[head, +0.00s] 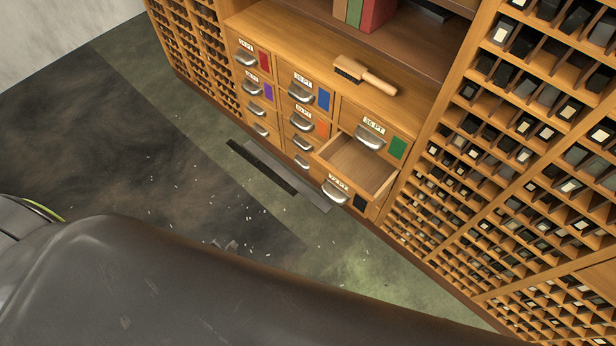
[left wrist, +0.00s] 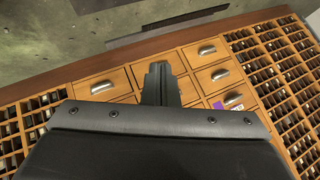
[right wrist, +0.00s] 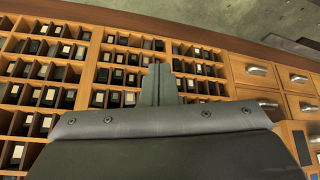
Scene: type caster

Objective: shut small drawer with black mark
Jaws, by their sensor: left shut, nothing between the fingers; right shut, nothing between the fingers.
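The small drawer with the black mark (head: 360,201) stands pulled out at the lower right of the drawer bank in the head view. Its empty wooden inside (head: 352,163) shows from above, and its front has a silver pull (head: 336,191) and a white label. My left gripper, seen in the left wrist view (left wrist: 160,72), is shut and empty, pointing toward wooden drawer fronts. My right gripper, seen in the right wrist view (right wrist: 158,72), is shut and empty, in front of type compartments. I cannot clearly pick out the open drawer in either wrist view.
A closed drawer with a green mark (head: 397,148) is above the open one; other closed drawers stand to its left. A wooden brush (head: 365,75) lies on the ledge. Type racks (head: 520,150) flank the bank. A dark strip (head: 262,166) lies before the cabinet's foot.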

